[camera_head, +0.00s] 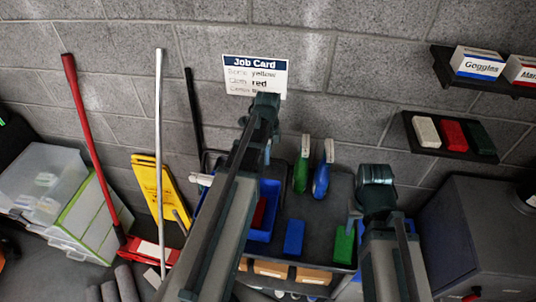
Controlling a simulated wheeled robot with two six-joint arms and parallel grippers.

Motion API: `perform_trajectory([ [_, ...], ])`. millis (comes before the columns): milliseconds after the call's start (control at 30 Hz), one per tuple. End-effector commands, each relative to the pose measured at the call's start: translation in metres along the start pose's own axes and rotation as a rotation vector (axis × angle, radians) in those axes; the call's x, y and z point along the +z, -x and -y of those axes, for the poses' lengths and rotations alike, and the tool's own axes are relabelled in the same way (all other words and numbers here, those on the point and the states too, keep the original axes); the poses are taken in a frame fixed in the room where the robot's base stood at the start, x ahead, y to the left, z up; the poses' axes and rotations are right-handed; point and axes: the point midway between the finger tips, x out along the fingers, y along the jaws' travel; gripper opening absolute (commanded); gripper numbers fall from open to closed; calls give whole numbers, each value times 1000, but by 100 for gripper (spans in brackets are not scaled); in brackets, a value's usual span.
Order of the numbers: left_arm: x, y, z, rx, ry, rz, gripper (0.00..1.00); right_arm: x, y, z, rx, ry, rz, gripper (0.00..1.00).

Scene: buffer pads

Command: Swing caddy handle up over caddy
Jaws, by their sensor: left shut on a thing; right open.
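The blue caddy (264,235) stands on the dark cart top in the middle, partly covered by my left arm. A red item (259,213) lies inside it. My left gripper (266,150) is above the back of the caddy, below the job card. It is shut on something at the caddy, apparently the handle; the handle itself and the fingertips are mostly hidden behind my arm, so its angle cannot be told. My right gripper (353,220) is open and empty, right of the caddy, above a green block (343,246).
A blue block (293,237) lies right of the caddy. Green (302,172) and blue (322,178) spray bottles stand behind. A job card (255,76) hangs on the wall. Shelves (452,139) are at right, a yellow sign (155,195) and mops at left. Bare cart top shows between the blocks.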

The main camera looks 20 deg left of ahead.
Motion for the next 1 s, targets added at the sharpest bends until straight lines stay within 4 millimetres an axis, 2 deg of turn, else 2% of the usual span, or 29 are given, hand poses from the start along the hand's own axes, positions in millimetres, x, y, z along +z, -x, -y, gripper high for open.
perform_trajectory([
  [600,0,20,-25,1,0,0,7,1,20,-2,0,0,0,52],
  [1000,0,22,-30,0,0,-1,6,1,22,-2,0,0,0,52],
])
